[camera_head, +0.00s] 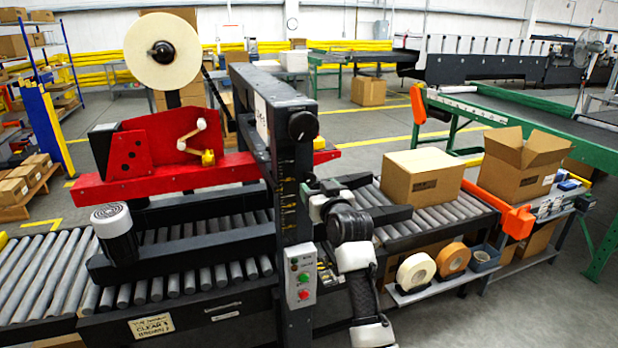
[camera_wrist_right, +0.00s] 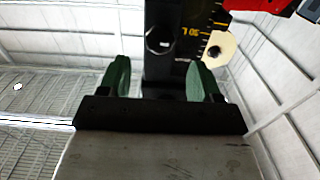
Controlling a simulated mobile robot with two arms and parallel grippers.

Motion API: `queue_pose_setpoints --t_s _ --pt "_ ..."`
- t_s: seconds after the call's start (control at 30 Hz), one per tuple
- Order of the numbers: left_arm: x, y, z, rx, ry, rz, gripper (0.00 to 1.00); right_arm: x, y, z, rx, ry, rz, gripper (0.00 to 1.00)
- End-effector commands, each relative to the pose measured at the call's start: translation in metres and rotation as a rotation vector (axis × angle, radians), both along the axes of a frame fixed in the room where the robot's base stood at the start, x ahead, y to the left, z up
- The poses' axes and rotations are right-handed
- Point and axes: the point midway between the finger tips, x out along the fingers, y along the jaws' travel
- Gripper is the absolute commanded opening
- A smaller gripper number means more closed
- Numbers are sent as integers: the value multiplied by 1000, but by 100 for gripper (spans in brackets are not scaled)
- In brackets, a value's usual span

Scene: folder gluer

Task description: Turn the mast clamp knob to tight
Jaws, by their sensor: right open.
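The mast (camera_head: 291,215) is a dark upright column with a yellow scale on its side. The mast clamp knob (camera_head: 303,126) is round and black, high on the mast's front. My right gripper (camera_head: 308,193) is beside the mast, below that knob, partly hidden by its own wrist. In the right wrist view its two green fingers (camera_wrist_right: 160,80) are apart with nothing between them. I cannot tell the knob's setting. My left gripper is out of view.
A red tape head (camera_head: 150,155) with a tape roll (camera_head: 162,52) is left of the mast. A button box (camera_head: 301,275) is low on the mast. A closed carton (camera_head: 421,175) sits on rollers at right; an open carton (camera_head: 522,163) stands beyond.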

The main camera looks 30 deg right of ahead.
Motion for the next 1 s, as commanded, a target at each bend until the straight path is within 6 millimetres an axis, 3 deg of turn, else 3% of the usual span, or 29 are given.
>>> queue_pose_setpoints --t_s 0.2,0.43,0.87,1.0 --pt "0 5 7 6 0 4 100 35 -8 1 0 2 1 64" --pt "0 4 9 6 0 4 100 59 -14 0 -1 2 1 64" --pt "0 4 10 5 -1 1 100 67 -16 -1 -2 1 0 64" --pt "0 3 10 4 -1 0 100 67 -16 -1 -1 1 0 47"
